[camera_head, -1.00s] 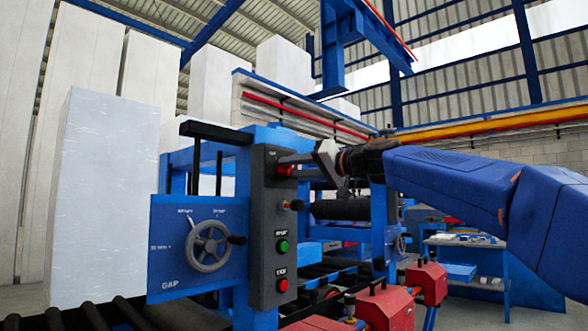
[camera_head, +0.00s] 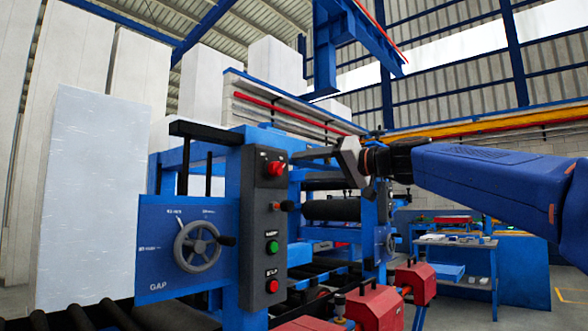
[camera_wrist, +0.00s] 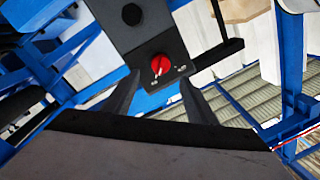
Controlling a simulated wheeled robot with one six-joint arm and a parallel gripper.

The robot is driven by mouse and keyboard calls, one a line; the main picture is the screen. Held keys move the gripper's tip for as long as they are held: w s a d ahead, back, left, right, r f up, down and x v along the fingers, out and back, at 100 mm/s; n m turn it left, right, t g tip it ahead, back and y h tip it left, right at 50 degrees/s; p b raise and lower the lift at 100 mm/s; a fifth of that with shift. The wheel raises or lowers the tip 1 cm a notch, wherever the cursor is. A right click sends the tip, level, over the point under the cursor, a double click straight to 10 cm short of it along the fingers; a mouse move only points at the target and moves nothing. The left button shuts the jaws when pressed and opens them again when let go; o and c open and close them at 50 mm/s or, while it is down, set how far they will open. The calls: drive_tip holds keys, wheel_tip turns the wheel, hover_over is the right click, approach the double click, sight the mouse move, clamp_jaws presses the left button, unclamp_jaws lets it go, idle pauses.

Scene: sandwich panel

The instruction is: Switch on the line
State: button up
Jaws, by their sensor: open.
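A red rotary knob (camera_head: 274,168) sits at the top of a dark control box (camera_head: 258,225) on the blue machine. It also shows in the wrist view (camera_wrist: 161,64), with small white marks beside it too small to read. My gripper (camera_head: 300,153) is just right of the knob in the head view, its fingers pointing at the box. In the wrist view my gripper (camera_wrist: 160,80) is open, one finger on each side of the knob's line, with nothing between them. A green button (camera_head: 272,247) and a red button (camera_head: 272,286) are lower on the box.
A small side fitting (camera_head: 287,206) sticks out of the box below my gripper. A handwheel (camera_head: 198,246) is on the blue GAP panel (camera_head: 160,265) to the left. Red machine units (camera_head: 375,308) stand at the lower right, and a blue workbench (camera_head: 455,262) is behind.

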drive_tip(key=v, duration=0.9)
drive_tip(key=shift+d+f, duration=0.1)
drive_tip(key=s+d+f+m+g+h, duration=0.1)
drive_tip(key=s+d+f+h, duration=0.4)
drive_tip(key=f, duration=1.5)
drive_tip(key=s+d+f+m+g+h, duration=0.1)
drive_tip(key=s+d+f+g+h, duration=0.1)
drive_tip(key=s+d+f+h, duration=0.3)
drive_tip(key=s+d+f+m+g+h, duration=0.2)
drive_tip(key=s+d+f+h, duration=0.3)
drive_tip(key=s+d+f, duration=0.6)
drive_tip(key=s+f, duration=0.5)
drive_tip(key=f, duration=0.7)
drive_tip(key=s+f, duration=0.5)
drive_tip(key=f, duration=0.7)
drive_tip(key=shift+s, duration=0.25)
drive_tip(key=shift+r, duration=0.1)
